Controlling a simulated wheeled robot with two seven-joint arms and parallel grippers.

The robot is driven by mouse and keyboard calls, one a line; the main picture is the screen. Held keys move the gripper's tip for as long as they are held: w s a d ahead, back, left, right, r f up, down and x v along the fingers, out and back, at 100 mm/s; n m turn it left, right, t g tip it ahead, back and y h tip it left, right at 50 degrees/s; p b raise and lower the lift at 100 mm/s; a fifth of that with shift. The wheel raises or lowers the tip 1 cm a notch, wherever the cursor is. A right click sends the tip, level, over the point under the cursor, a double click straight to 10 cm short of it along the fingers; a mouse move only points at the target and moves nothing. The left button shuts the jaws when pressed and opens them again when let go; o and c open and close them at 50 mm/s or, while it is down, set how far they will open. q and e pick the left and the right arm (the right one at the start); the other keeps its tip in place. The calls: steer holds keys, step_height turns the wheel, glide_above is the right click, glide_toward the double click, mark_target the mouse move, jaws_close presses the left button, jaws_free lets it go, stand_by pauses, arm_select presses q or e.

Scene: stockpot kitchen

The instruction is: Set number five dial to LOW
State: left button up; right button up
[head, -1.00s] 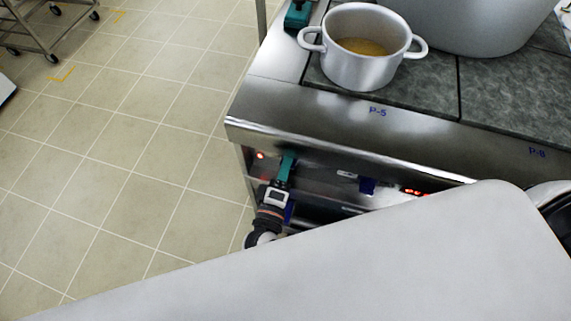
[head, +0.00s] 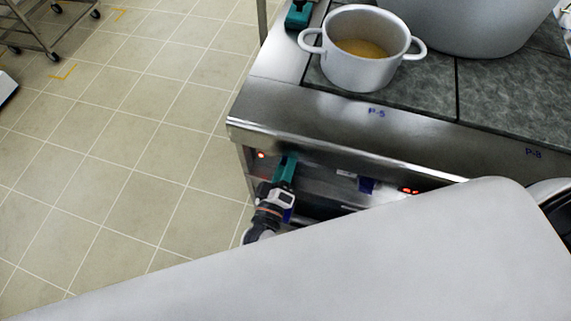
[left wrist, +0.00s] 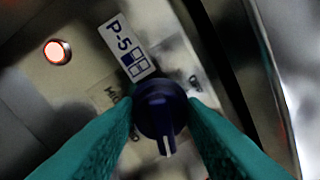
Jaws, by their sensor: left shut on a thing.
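The number five dial (left wrist: 159,110) is a dark blue knob beside the P-5 label (left wrist: 122,46) in the left wrist view. Its white pointer line faces the bottom of that picture. My left gripper (left wrist: 160,122) has its teal fingers on both sides of the knob, shut on it. In the head view my left gripper (head: 284,170) reaches the front panel of the stove below the P-5 mark, and the knob is hidden there. Lettering on the panel is partly covered, and I cannot read LOW. My right gripper is not in view.
A red lamp (left wrist: 57,51) glows beside the label. Another blue knob (head: 367,185) sits farther right on the panel. A white pot (head: 359,62) with yellowish contents stands on the stove above. A large pale surface fills the lower head view.

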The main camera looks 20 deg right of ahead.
arm_select(q)
steer(key=o, duration=1)
steer(key=shift+s, duration=0.1)
steer(key=v, duration=1.2)
steer(key=shift+b, duration=0.3)
